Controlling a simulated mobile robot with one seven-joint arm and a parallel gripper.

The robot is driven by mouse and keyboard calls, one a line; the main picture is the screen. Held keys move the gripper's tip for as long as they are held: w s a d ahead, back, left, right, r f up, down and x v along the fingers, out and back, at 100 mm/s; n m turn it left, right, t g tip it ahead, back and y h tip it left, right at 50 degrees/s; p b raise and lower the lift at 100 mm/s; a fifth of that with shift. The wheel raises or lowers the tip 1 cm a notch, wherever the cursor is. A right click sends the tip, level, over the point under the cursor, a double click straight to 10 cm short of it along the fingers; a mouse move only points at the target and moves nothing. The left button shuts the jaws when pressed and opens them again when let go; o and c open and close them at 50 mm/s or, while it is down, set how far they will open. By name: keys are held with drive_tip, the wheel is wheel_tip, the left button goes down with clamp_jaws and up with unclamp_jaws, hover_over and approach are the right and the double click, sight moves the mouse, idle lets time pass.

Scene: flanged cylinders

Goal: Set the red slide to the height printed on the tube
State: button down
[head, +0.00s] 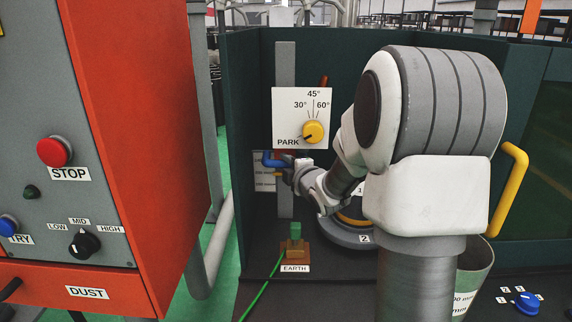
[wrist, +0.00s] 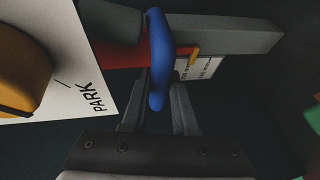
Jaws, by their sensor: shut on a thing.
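The red slide (wrist: 122,55) sits on an upright grey post (head: 285,65) that looks sideways in the wrist view. A blue handle (wrist: 157,45) stands out from the slide; it also shows in the head view (head: 270,160). My gripper (wrist: 157,100) is shut on the blue handle. A yellow pointer (wrist: 187,53) on the slide lies beside a white scale card (wrist: 203,68), whose numbers are too small to read here. The tube (head: 475,268) stands at the lower right, partly behind my arm; its print shows only as "00 mm" and is cut off.
A white angle plate (head: 288,104) with a yellow knob (head: 313,132) is close above the slide. An EARTH clamp (head: 295,250) with a green cable stands below. A round turntable (head: 345,232) is partly behind my arm. An orange and grey cabinet (head: 130,130) fills the left.

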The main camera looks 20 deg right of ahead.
sight(286, 147)
drive_tip(key=shift+w+r+p, duration=0.1)
drive_tip(key=shift+r+p, duration=0.75)
drive_tip(key=shift+r, duration=1.55)
drive_tip(key=c, duration=0.7)
unclamp_jaws()
drive_tip(key=shift+f, duration=0.1)
